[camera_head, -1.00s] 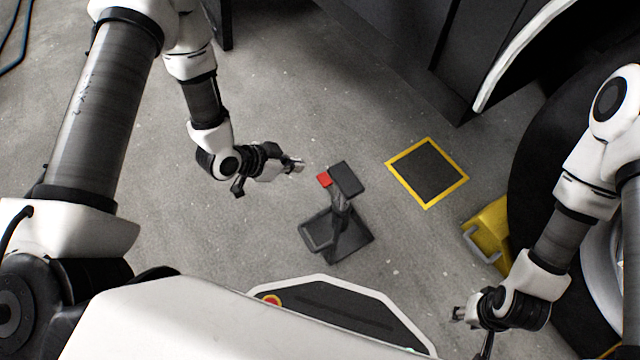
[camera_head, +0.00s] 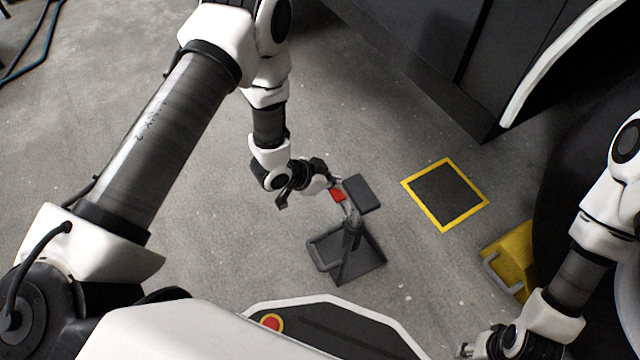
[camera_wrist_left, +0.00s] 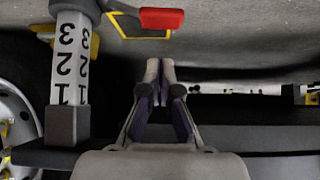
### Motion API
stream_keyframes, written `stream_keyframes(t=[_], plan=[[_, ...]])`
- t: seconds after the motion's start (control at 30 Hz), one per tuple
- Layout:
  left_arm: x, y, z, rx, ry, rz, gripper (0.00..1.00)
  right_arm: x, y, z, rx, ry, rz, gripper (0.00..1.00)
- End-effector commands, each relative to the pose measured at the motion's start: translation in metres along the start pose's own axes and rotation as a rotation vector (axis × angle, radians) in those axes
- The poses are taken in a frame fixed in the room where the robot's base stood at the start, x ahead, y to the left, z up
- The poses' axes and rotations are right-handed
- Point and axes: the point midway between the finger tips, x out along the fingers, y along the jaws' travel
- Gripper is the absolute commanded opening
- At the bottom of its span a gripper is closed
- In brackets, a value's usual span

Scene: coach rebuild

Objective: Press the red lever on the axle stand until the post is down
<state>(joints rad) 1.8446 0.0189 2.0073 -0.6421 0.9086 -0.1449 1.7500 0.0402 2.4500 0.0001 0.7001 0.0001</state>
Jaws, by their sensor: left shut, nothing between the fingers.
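The axle stand stands on the floor in the head view, with a dark base (camera_head: 322,257), a dark top pad (camera_head: 362,194) and a red lever (camera_head: 338,195). My left gripper (camera_head: 335,183) is shut and empty, close beside the lever; contact cannot be told there. In the left wrist view, the shut fingertips (camera_wrist_left: 160,66) appear apart from the red lever (camera_wrist_left: 161,18). The white post (camera_wrist_left: 70,62) shows black numbers 1, 2 and 3, between the grey column and the dark top block. My right gripper (camera_head: 466,351) is at the bottom edge, its jaws unclear.
A yellow-framed dark square (camera_head: 445,195) lies on the floor right of the stand. A yellow block with a grey handle (camera_head: 514,258) is farther right, near a large dark wheel. A dark vehicle body (camera_head: 420,50) fills the upper right. Floor left of the stand is clear.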

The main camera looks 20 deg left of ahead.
Motion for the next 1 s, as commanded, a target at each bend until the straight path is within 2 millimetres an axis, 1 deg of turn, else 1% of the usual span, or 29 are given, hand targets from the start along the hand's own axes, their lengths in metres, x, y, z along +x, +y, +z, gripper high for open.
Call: stream_keyframes(t=[0.03,0.13,0.27,0.6,0.73,0.8,0.93,1.0], plan=[[0.012,0.0,0.015,-0.003,-0.002,0.001,0.0,0.014,0.0,-0.001,0.002,0.001,0.0,0.4],[0.02,0.0,0.023,-0.002,-0.001,0.0,0.0,0.022,0.001,-0.001,0.004,0.003,0.0,0.4],[0.025,0.0,0.028,-0.001,-0.001,0.0,0.0,0.026,0.001,-0.002,0.006,0.004,0.001,0.4],[0.024,0.0,0.028,-0.003,0.0,0.001,0.0,0.024,0.001,-0.002,0.006,0.005,0.001,0.4],[0.025,-0.004,0.028,-0.04,0.004,0.036,0.0,0.017,0.001,-0.002,0.005,0.004,0.001,0.4],[0.027,-0.006,0.03,-0.08,0.003,0.076,0.0,0.011,0.001,-0.001,0.004,0.003,0.0,0.4],[0.034,-0.011,0.038,-0.157,0.001,0.154,0.0,0.007,0.0,-0.001,0.003,0.002,0.0,0.4],[0.039,-0.014,0.044,-0.17,-0.003,0.169,0.0,0.0,0.0,0.0,0.002,0.001,0.0,0.4]])
